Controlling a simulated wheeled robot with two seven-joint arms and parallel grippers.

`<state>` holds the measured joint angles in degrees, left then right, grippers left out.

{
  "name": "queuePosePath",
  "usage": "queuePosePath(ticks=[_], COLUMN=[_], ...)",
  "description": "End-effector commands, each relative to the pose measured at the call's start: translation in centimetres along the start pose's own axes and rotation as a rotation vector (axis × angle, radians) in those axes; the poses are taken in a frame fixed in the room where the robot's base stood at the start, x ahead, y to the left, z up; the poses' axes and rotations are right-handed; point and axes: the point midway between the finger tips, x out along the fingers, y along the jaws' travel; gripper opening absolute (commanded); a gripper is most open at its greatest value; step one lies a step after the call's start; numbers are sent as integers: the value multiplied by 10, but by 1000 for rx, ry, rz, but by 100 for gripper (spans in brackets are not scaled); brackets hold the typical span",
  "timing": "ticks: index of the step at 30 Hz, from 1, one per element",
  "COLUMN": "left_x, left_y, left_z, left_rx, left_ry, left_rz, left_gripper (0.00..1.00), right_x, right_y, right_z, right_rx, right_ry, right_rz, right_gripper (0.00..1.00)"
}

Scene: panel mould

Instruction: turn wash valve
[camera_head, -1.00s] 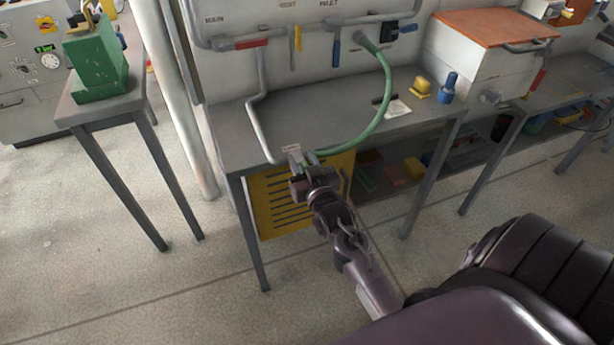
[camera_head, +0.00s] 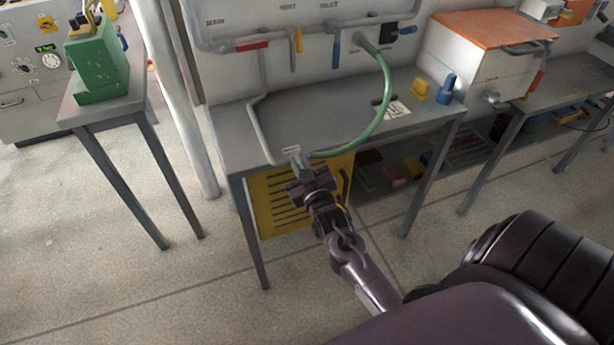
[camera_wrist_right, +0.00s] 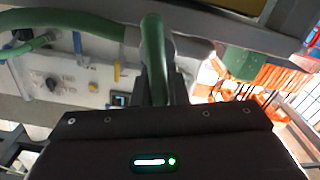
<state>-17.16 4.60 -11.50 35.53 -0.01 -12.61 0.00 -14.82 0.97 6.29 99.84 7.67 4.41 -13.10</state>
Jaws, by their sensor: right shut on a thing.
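The wash valve sits at the front edge of the grey bench, where a grey pipe (camera_head: 262,125) meets a green hose (camera_head: 383,100). A small label (camera_head: 291,149) stands above it; its lettering is too small to read. My right gripper (camera_head: 303,172) is at this joint and hides most of the valve in the head view. In the right wrist view, the green valve handle (camera_wrist_right: 153,50) runs down between the dark fingers of my right gripper (camera_wrist_right: 161,88), which is shut on it. My left gripper is not in view.
On the wall pipes are a red handle (camera_head: 251,46), a yellow handle (camera_head: 298,40) and a blue handle (camera_head: 336,50). A yellow slotted panel (camera_head: 275,205) is below the bench front. A yellow block (camera_head: 420,90) and a blue object (camera_head: 446,89) stand at the bench's right.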

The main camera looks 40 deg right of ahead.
Motion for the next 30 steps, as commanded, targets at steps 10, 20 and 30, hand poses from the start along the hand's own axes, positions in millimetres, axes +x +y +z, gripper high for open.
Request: queuePosePath(ticks=[10,20,30], left_x=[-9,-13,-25], left_y=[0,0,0], left_z=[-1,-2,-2], left_rx=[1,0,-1], left_ry=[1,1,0], left_rz=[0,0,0], left_gripper=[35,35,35], right_x=[0,0,0], right_y=[-3,-8,-14], right_z=[-2,1,3], right_rx=[-145,-319,-582], right_ry=[0,0,1], right_rz=[-2,1,-2], right_gripper=[0,0,0])
